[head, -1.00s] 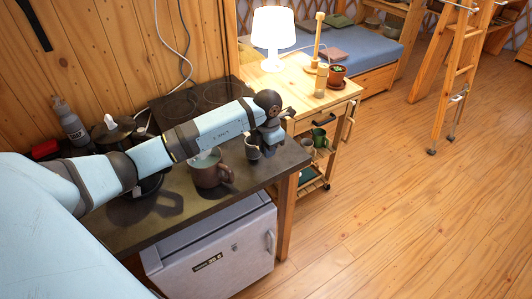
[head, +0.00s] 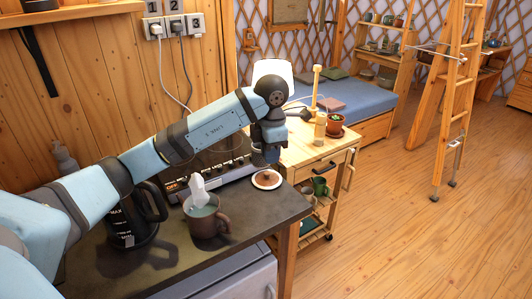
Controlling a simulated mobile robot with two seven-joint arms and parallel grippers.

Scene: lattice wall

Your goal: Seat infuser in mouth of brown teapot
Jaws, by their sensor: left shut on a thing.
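The brown teapot (head: 204,224) looks like a brown pot with a handle on its right and a pale inside. It stands upright on the dark counter, and its mouth faces up. A white piece (head: 198,190) rises at its mouth; I cannot tell what it is. My left gripper (head: 263,160) points down, to the right of and beyond the pot, apart from it. It is shut on a small grey thing, seemingly the infuser, mostly hidden by the jaws. A brown lid-like disc with a white rim (head: 266,180) shows just below it. My right gripper is out of view.
A black kettle (head: 135,222) stands left of the pot, partly behind my left arm. A stove (head: 222,165) lies behind the pot. The dark counter (head: 235,235) is bare at the front right. A wooden cart (head: 305,150) with a lamp stands beyond.

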